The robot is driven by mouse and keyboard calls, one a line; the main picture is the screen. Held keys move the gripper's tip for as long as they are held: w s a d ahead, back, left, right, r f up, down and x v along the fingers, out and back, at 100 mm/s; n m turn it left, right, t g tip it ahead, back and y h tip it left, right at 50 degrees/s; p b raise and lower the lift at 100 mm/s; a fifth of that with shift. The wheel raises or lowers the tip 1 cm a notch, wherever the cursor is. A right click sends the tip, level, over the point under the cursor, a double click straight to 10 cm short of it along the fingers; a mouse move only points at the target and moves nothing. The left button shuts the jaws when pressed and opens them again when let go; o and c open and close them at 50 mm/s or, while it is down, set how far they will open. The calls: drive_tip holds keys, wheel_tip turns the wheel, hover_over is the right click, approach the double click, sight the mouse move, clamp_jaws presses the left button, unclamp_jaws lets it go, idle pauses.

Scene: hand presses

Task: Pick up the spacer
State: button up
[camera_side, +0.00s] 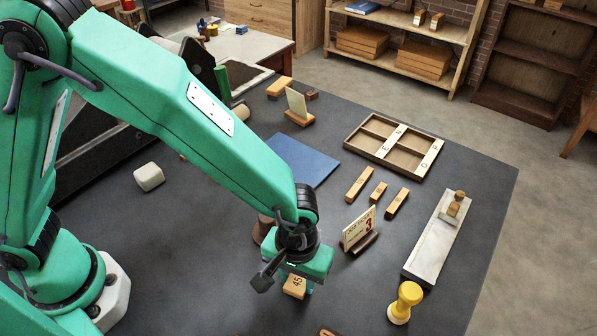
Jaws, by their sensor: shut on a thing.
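My gripper (297,283) is low over the dark table at the front middle, shut on a small light wooden block (293,287) with dark figures that look like 45. This block appears to be the spacer. The gripper body and wrist hide its upper part. I cannot tell whether its lower edge touches the table.
A brown round object (262,230) stands close behind my wrist. A card holder (359,232) marked 3 and a yellow knobbed stamp (405,302) are to the right.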

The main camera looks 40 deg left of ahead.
drive_tip(key=shift+r, duration=0.4)
drive_tip(key=r, duration=0.3)
drive_tip(key=shift+s+d+r, duration=0.1)
drive_tip(key=shift+s, duration=0.25)
drive_tip(key=s+d+r, duration=0.2)
drive_tip(key=s+r, duration=0.4)
drive_tip(key=s, duration=0.4)
drive_tip(key=shift+s+r, duration=0.2)
drive_tip(key=shift+s, duration=0.2)
drive_tip(key=shift+w, duration=0.1)
drive_tip(key=n, duration=0.5)
hover_over(296, 285)
drive_tip(key=d, duration=0.1)
drive_tip(key=w+a+r+n, duration=0.1)
drive_tip(key=w+a+n, duration=0.2)
drive_tip(key=w, duration=0.4)
drive_tip(key=w+a+n, duration=0.8)
drive_tip(key=w+a, duration=0.3)
drive_tip(key=w, duration=0.3)
drive_tip(key=w+a+f, duration=0.4)
drive_tip(key=a, duration=0.1)
drive_tip(key=w+a+f, duration=0.2)
drive_tip(key=w+a, duration=0.1)
drive_tip(key=shift+a+f, duration=0.2)
drive_tip(key=shift+f, duration=0.2)
drive_tip(key=shift+f, duration=0.1)
